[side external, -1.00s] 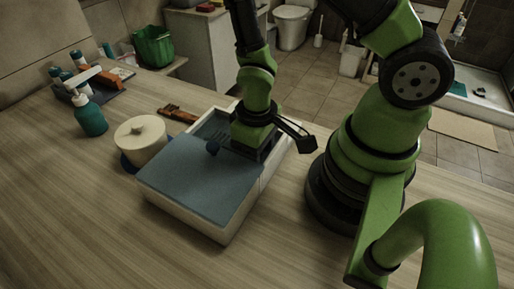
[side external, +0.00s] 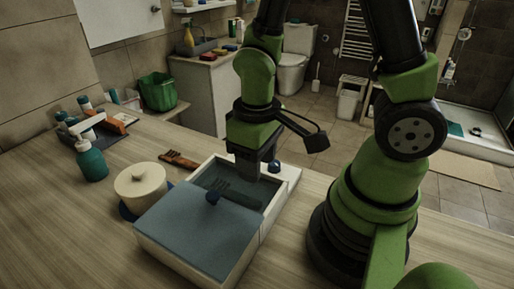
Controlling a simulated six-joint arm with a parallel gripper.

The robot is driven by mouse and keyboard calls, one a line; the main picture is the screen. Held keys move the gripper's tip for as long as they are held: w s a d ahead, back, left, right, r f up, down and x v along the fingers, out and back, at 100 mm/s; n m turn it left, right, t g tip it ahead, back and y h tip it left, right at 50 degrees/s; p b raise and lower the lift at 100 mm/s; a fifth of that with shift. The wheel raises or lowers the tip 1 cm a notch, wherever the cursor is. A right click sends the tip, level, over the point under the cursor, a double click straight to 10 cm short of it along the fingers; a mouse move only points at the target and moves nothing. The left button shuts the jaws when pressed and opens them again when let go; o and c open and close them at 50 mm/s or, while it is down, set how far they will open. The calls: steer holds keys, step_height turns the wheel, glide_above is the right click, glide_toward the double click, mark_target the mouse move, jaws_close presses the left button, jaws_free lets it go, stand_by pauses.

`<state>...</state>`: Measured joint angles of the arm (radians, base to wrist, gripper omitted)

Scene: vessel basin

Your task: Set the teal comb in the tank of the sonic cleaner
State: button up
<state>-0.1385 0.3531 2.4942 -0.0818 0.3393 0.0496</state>
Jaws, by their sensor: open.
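The sonic cleaner (side external: 262,228) is a pale box on the counter with an open tank (side external: 270,192) toward its back. A blue-grey lid (side external: 195,232) with a dark blue knob covers its front part. A dark teal, toothed shape that looks like the comb (side external: 240,196) lies low in the tank, apart from my gripper as far as I can tell. My gripper (side external: 248,176) is open, pointing down above the back of the tank. It hides part of the tank's back wall, and its fingertips are dark and hard to make out.
A cream lidded pot (side external: 141,184) stands left of the cleaner, with a brown comb-like item (side external: 179,160) behind it. A teal pump bottle (side external: 91,161) and a caddy (side external: 98,130) stand farther left. The counter's front left is clear.

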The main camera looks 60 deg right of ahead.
steer(key=s+r+m+t+y, duration=0.1)
steer(key=s+r+m+t, duration=0.1)
steer(key=r, duration=0.7)
steer(key=s+r+m+t+y, duration=0.1)
steer(key=s+r+m+t, duration=0.1)
steer(key=r+t, duration=0.3)
step_height(320, 180, up, 4)
steer(key=shift+s, duration=0.45)
stand_by(0.4)
